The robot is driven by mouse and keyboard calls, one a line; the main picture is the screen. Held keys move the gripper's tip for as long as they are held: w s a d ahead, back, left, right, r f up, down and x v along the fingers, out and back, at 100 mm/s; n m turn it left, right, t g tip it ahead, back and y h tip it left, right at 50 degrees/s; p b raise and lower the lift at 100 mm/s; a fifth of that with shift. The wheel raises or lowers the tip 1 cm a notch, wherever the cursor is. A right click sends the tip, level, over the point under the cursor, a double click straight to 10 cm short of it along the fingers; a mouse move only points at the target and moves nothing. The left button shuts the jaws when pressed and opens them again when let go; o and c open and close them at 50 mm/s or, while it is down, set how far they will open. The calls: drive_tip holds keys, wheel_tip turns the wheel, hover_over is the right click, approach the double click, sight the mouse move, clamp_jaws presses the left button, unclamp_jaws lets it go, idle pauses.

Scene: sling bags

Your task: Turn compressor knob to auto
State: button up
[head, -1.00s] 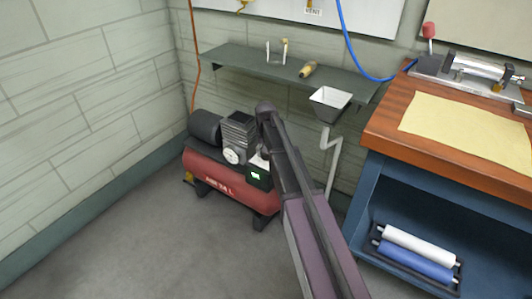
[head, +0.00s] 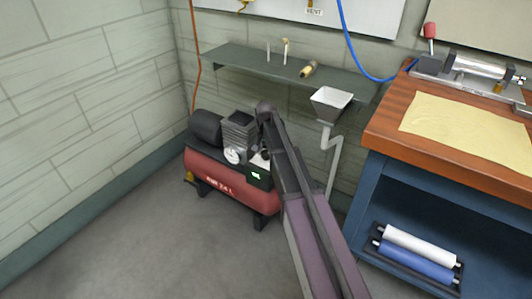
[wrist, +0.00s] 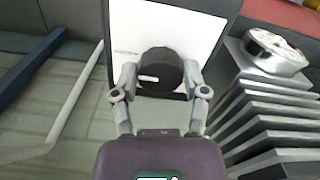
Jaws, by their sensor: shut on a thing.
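The red compressor (head: 225,185) stands on the floor against the back wall, with a dark motor and a round white gauge (head: 233,156). In the wrist view a black round knob (wrist: 160,70) with a small white mark on its left part sits on a white panel (wrist: 130,35). My gripper (wrist: 160,82) is shut on the knob, one finger on each side. In the head view my arm reaches down to the compressor and hides the knob and most of my gripper.
A green shelf (head: 240,59) and a grey funnel (head: 330,102) with a pipe are behind my arm. A workbench (head: 390,140) with a yellow cloth stands at right. In the wrist view, metal fins (wrist: 265,110) rise close to the right finger. The floor at left is clear.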

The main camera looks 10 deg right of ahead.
sight(267, 153)
drive_tip(key=o, duration=1.1)
drive_tip(key=shift+o, duration=0.2)
drive_tip(key=shift+n, duration=0.3)
drive_tip(key=n, duration=0.4)
drive_tip(key=shift+d, duration=0.1)
drive_tip(key=n, duration=0.4)
drive_tip(key=shift+n, duration=0.3)
drive_tip(key=n, duration=0.4)
drive_tip(key=shift+d, duration=0.1)
drive_tip(key=n, duration=0.4)
drive_tip(key=shift+w+n, duration=0.1)
drive_tip(key=shift+n, duration=0.3)
wheel_tip(267, 153, up, 14)
drive_tip(key=p, duration=1.4)
drive_tip(key=s+f+m+b, duration=1.1)
drive_tip(key=s+f+b, duration=1.5)
drive_tip(key=shift+a+f+m, duration=0.2)
drive_tip(key=shift+a+m, duration=0.05)
drive_tip(key=shift+m, duration=0.15)
